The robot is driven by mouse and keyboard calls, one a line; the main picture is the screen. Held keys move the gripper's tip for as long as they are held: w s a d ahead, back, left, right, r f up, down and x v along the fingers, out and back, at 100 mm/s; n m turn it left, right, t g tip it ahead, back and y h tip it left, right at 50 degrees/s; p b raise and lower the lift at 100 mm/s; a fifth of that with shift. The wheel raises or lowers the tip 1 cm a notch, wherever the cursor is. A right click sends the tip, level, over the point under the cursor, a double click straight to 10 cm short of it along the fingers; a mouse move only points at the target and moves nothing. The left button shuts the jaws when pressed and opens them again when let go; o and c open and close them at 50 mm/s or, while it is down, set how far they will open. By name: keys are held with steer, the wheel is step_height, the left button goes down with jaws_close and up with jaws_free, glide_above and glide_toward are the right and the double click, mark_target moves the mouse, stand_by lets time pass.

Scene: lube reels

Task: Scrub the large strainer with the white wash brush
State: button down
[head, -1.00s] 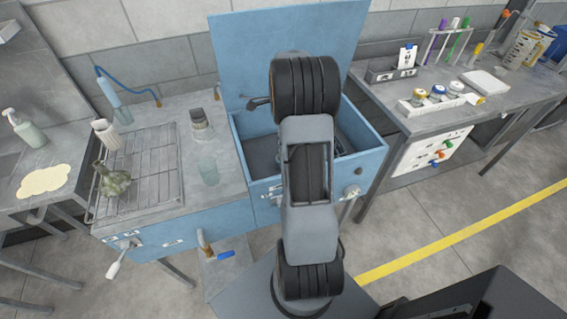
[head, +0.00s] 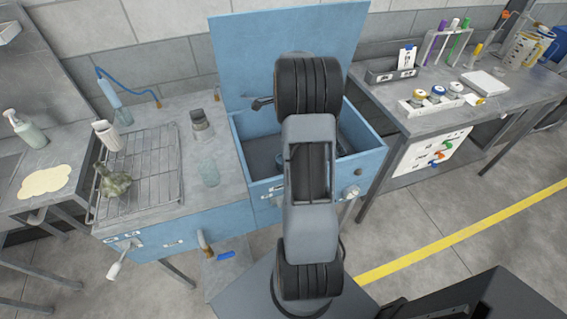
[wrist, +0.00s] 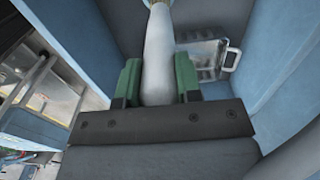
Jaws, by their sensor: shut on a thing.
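In the wrist view my gripper (wrist: 157,82) has its green fingers closed on a white, rounded handle (wrist: 157,50), which I take for the wash brush. Its far end runs out of the top of the picture, so the bristles are not clearly shown. A shiny metal basket-like piece with a handle (wrist: 208,58) lies beyond the fingers to the right, apart from them. It may be the large strainer, but I cannot tell for sure. In the head view my arm hides the gripper and the brush over the open blue basin (head: 368,133).
The basin's raised blue lid (head: 235,60) stands behind it. A wire rack (head: 160,165) with a greenish lumpy item (head: 115,182) and a white cup (head: 108,135) are on the left. A glass beaker (head: 209,172) stands near the basin. The right bench (head: 420,120) holds bottles and tubes.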

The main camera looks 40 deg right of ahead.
stand_by(0.3)
steer(key=a, duration=0.1)
steer(key=w+a, duration=0.1)
steer(key=a, duration=0.1)
steer(key=shift+w, duration=0.15)
stand_by(0.4)
steer(key=shift+s+d, duration=0.35)
steer(key=shift+d, duration=0.45)
steer(key=shift+s+d, duration=0.35)
steer(key=shift+d, duration=0.45)
steer(key=shift+w+a, duration=0.35)
steer(key=shift+a, duration=0.45)
steer(key=shift+w+a, duration=0.35)
steer(key=shift+a, duration=0.45)
steer(key=shift+d, duration=0.1)
